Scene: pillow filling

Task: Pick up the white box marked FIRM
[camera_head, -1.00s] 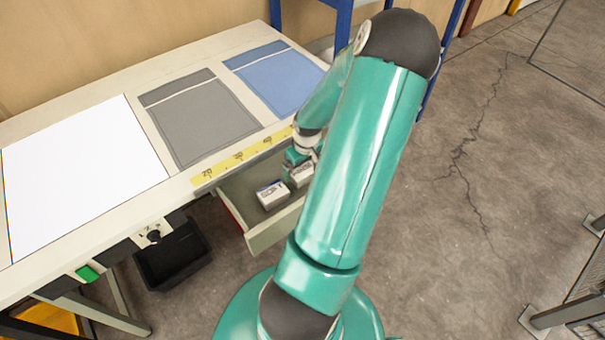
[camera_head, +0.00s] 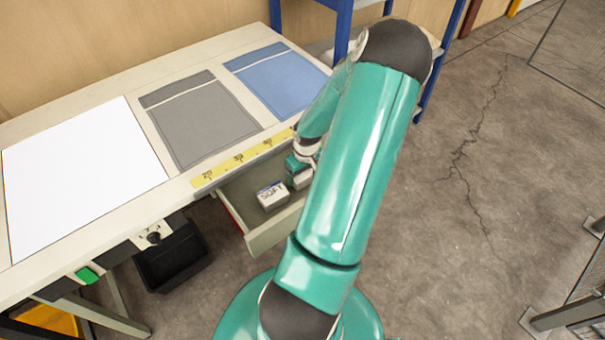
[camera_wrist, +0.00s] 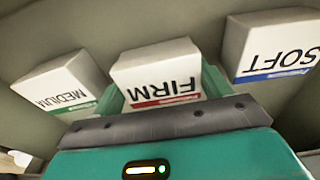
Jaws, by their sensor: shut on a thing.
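The white box marked FIRM (camera_wrist: 160,77), with a red stripe, shows in the middle of the wrist view, upside down. My gripper (camera_wrist: 160,105) is shut on it, with a green finger on either side of the box. In the head view my gripper (camera_head: 300,175) is inside the open drawer (camera_head: 262,238); the FIRM box is hidden there behind my arm. The wrist view does not show clearly whether the box is off the drawer floor.
A white SOFT box (camera_wrist: 280,45) with a blue stripe and a white MEDIUM box (camera_wrist: 62,86) with a green stripe lie either side. The table (camera_head: 150,82) holds a grey pouch (camera_head: 205,125) and a blue pouch (camera_head: 280,85). A black bin (camera_head: 175,262) stands below.

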